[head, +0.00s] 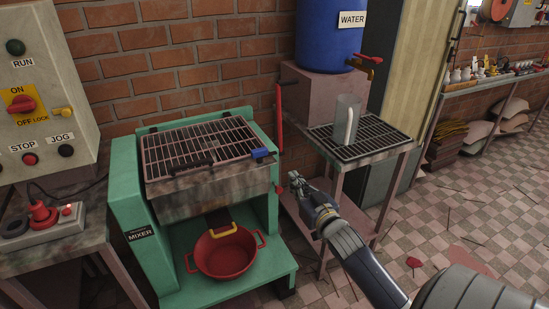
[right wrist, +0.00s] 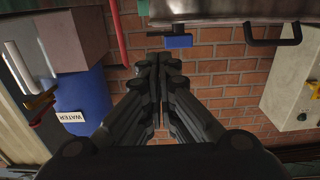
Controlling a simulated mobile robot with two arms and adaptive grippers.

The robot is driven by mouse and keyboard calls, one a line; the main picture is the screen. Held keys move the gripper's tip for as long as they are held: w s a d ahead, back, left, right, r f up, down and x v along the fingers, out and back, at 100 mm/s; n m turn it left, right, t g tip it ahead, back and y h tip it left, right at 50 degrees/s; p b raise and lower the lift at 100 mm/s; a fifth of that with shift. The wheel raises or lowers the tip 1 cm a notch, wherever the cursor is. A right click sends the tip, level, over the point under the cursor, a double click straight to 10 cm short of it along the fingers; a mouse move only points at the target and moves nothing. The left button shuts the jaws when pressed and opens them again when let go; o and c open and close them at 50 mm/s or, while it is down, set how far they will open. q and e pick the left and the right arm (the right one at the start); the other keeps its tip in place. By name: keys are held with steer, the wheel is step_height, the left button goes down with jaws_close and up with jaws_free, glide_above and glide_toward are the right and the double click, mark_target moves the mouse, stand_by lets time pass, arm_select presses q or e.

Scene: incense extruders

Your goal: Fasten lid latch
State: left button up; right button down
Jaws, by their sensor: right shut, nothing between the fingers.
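The mixer (head: 125,180) is a green machine with a stained metal trough. Its barred lid (head: 200,143) lies down over the trough, with a black handle (head: 191,167) at the front. A blue latch (head: 261,153) sits at the lid's right front corner; it also shows in the right wrist view (right wrist: 178,41), just beyond my fingertips. Whether it is fastened I cannot tell. My right gripper (head: 295,179) is shut and empty, to the right of the latch and a little lower in the head view, apart from it. My left gripper is out of view.
A red lever (head: 279,115) stands upright between the mixer and a blue water barrel (head: 330,35). A clear jug (head: 346,120) stands on a grated stand (head: 375,150) at the right. A red basin (head: 224,256) sits under the trough. A control box (head: 42,85) is at the left.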

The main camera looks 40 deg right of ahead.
mark_target(264, 154)
steer(key=shift+w, duration=0.1)
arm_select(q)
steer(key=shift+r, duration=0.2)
arm_select(e)
steer(key=x, duration=1.4)
